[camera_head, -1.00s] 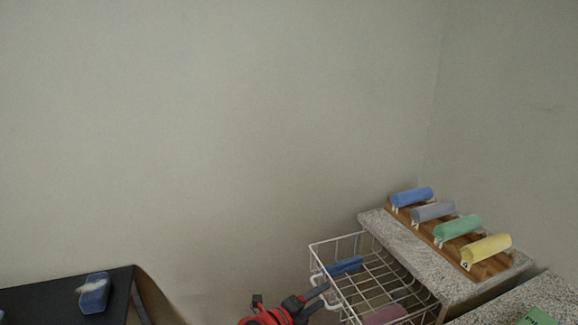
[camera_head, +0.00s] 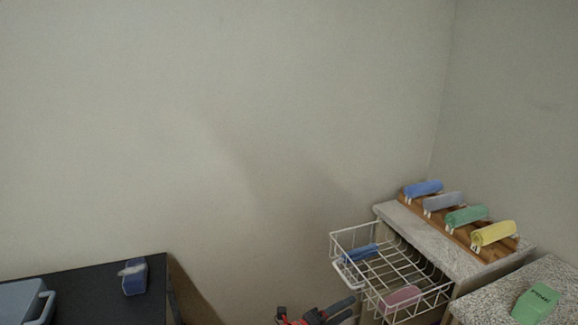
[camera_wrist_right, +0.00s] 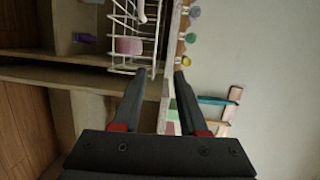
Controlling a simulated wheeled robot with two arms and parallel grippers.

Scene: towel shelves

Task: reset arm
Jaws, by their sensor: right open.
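My right gripper (camera_head: 338,309) is at the bottom of the head view, just below and left of the white wire basket (camera_head: 372,289). Its dark fingers are apart and hold nothing. In the right wrist view the gripper (camera_wrist_right: 160,75) also shows open and empty, with the wire basket (camera_wrist_right: 128,62) beyond its left finger. The basket is pulled out from the shelf and holds a blue rolled towel (camera_head: 360,253) and a pink towel (camera_head: 402,297). My left gripper is not in view.
A stone-topped shelf (camera_head: 425,235) carries a wooden rack with blue, grey, green and yellow rolled towels (camera_head: 494,233). A green packet (camera_head: 536,301) lies on the counter at right. A black table (camera_head: 90,287) at left bears a blue item (camera_head: 134,277) and a grey-blue bin (camera_head: 22,302).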

